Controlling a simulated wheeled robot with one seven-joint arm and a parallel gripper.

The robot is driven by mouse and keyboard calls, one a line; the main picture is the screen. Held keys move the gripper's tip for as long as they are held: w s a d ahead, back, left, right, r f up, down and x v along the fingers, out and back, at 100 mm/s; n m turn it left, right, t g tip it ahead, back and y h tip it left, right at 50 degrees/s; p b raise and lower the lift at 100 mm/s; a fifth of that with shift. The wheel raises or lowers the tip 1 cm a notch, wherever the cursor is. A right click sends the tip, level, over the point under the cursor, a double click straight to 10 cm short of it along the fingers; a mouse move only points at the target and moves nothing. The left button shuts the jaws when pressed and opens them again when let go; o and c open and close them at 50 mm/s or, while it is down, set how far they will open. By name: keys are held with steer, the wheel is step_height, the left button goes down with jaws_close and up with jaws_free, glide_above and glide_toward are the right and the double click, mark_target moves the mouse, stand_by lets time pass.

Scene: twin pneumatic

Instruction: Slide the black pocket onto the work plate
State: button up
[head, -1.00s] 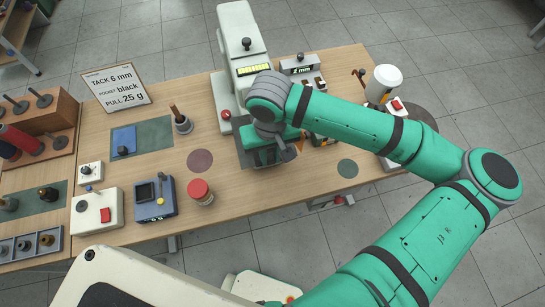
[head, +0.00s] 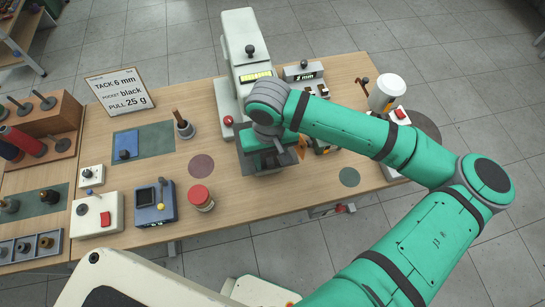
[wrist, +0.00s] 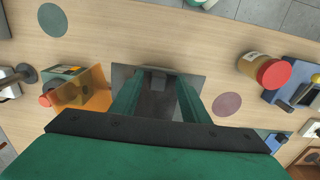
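My gripper (wrist: 159,88) points down over a dark grey plate (wrist: 194,80), which I take to be the work plate. Its green fingers stand apart on either side of a small grey block (wrist: 158,83), with visible gaps. A blue pocket (head: 126,145) with a dark knob lies on a green mat at the left.
An orange guard (wrist: 88,92) stands close beside the plate. A red-lidded jar (head: 200,197) and a blue device (head: 155,203) are at the front. A card (head: 117,90) reads tack 6 mm, pocket black, pull 25 g. Bare tabletop surrounds the purple disc (head: 201,166).

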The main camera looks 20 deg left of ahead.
steer(key=shift+d, duration=0.1)
steer(key=shift+r, duration=0.3)
step_height(320, 180, up, 10)
stand_by(0.4)
steer(key=shift+r, duration=0.1)
steer(key=shift+s, duration=0.1)
